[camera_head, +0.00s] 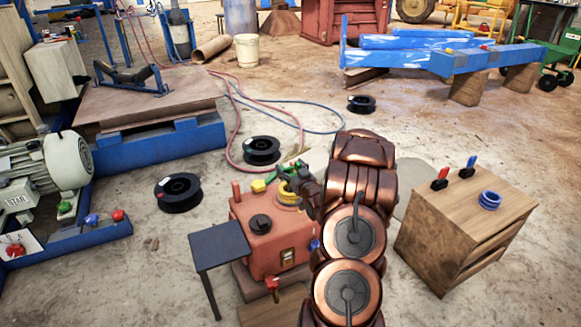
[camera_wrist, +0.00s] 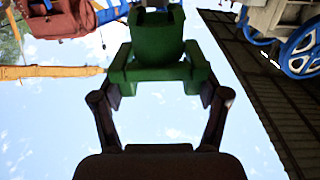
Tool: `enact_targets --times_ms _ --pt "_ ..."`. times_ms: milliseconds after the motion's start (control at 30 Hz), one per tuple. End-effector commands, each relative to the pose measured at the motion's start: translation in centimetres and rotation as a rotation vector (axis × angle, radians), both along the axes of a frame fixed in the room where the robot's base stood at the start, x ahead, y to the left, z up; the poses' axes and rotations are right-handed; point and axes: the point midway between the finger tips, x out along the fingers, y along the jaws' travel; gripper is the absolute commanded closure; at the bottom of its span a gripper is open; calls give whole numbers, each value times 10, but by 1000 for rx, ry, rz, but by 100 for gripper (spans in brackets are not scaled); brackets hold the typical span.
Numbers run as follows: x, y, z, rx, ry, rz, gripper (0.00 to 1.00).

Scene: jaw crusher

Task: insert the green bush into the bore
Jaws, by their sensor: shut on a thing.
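My gripper (camera_head: 302,181) is above the red crusher body (camera_head: 270,237). It is shut on a green piece, which I take for the green bush (camera_wrist: 157,45); it shows between the two dark fingers in the wrist view. In the head view it is small and partly hidden by my arm. A yellow ring (camera_head: 290,195) sits on top of the crusher body, just below my gripper. The bore is not clear; I cannot tell whether the bush touches anything.
A black round cap (camera_head: 260,223) and a yellow-green piece (camera_head: 258,186) are on the crusher top. A dark small table (camera_head: 220,245) stands left of it. Black spools (camera_head: 178,192) and hoses lie on the floor.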

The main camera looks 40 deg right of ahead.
Motion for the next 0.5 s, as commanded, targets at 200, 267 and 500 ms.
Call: enact_targets --times_ms 200,267,500 --pt "0 0 -4 0 -1 0 72" --pt "0 0 -6 0 -1 0 72" --pt "0 0 -11 0 -1 0 72"
